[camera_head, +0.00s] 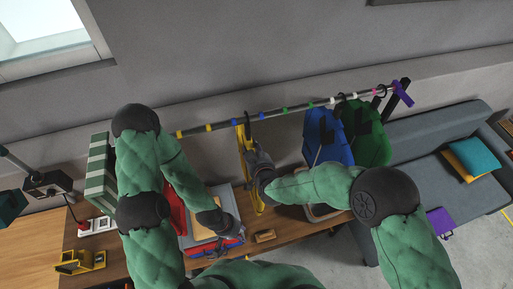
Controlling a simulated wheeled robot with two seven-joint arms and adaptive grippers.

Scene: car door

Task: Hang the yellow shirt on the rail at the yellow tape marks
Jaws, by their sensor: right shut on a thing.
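The yellow shirt (243,148) hangs edge-on from a dark hanger just left of my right gripper (254,168). My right gripper is shut on it and covers part of it. The hanger's hook overlaps the rail (295,107) between the two blue tape marks (261,115); I cannot tell whether it rests on the rail. The two yellow tape marks (208,127) are farther left on the rail, with bare rail between them. My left gripper (232,238) is low over the table, by a stack of flat things; its fingers are too small and dark to read.
A blue shirt (323,138) and a green shirt (372,142) hang toward the rail's right end. A wooden table (285,226) stands below, with a stack of books or boxes (231,204) on it. A grey sofa (425,150) is at the right.

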